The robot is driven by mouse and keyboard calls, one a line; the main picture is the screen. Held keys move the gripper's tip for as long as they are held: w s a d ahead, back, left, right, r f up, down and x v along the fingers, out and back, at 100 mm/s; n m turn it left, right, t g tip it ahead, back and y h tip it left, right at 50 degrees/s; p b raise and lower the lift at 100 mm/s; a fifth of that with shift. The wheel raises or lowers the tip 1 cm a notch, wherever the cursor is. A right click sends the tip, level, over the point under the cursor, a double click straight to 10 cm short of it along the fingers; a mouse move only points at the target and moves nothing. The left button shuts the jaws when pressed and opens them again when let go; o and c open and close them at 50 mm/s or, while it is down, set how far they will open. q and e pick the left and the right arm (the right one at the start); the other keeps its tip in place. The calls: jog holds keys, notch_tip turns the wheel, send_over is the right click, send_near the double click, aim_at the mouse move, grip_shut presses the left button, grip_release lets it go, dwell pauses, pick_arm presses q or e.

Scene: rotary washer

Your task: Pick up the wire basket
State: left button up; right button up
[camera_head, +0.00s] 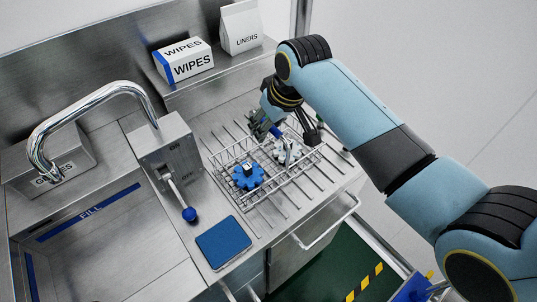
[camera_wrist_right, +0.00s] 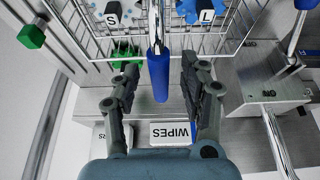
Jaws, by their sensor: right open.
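The wire basket (camera_head: 232,190) sits on the ribbed steel drainboard in the head view. It holds a blue gear (camera_head: 248,177) and a paler gear (camera_head: 287,149). In the wrist view the basket's wire wall (camera_wrist_right: 232,42) is at the top, with gear labels S and L visible. Its handle has a blue grip (camera_wrist_right: 158,78). My right gripper (camera_head: 284,130) is at the basket's far end. In the wrist view the right gripper (camera_wrist_right: 160,75) is open, with the blue grip between its fingers; contact is unclear. My left gripper is out of view.
A WIPES box (camera_head: 185,62) and a LINERS bag (camera_head: 240,27) stand on the back ledge. A lever box (camera_head: 168,150) and faucet (camera_head: 90,95) are left of the basket. A blue pad (camera_head: 223,243) lies in front. A green block (camera_wrist_right: 126,55) is close to the left finger in the wrist view.

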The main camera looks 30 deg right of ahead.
jog(key=shift+w+f, duration=0.15)
jog(key=shift+f, duration=0.15)
grip_shut()
